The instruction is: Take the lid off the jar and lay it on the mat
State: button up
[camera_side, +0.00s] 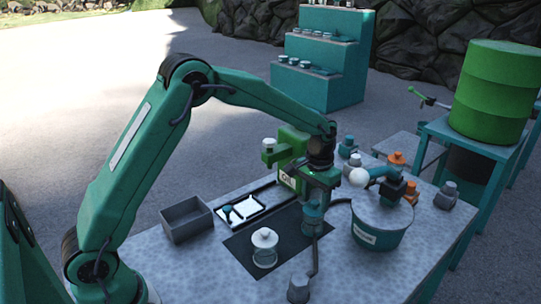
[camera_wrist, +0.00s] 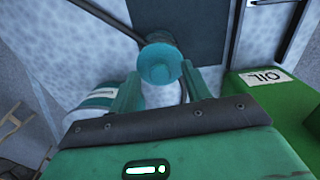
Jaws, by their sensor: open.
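A clear glass jar (camera_side: 265,256) stands upright on the dark mat (camera_side: 238,246). A pale lid with a knob (camera_side: 264,237) appears to sit on top of it. My gripper (camera_side: 316,206) is to the right of the jar, over a teal cylinder (camera_side: 312,224) near the mat's right edge. In the wrist view my open gripper (camera_wrist: 155,86) has its fingers on either side of the teal cylinder (camera_wrist: 158,62); I cannot tell whether they touch it. The mat (camera_wrist: 187,32) is beyond it there. The jar is not visible in the wrist view.
A teal tub (camera_side: 382,225) stands to the right of my gripper. A green can marked OIL (camera_wrist: 280,100) is close on the right in the wrist view. A grey box (camera_side: 186,220) and a framed white tray (camera_side: 252,206) lie left and behind. A cable crosses the table.

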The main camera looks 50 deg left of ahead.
aim_at(315, 202)
jog(key=shift+c, duration=0.5)
grip_shut()
jog(key=shift+r, duration=0.2)
notch_tip(315, 202, up, 10)
jog(key=shift+f, duration=0.15)
dwell(0.4)
dwell(0.4)
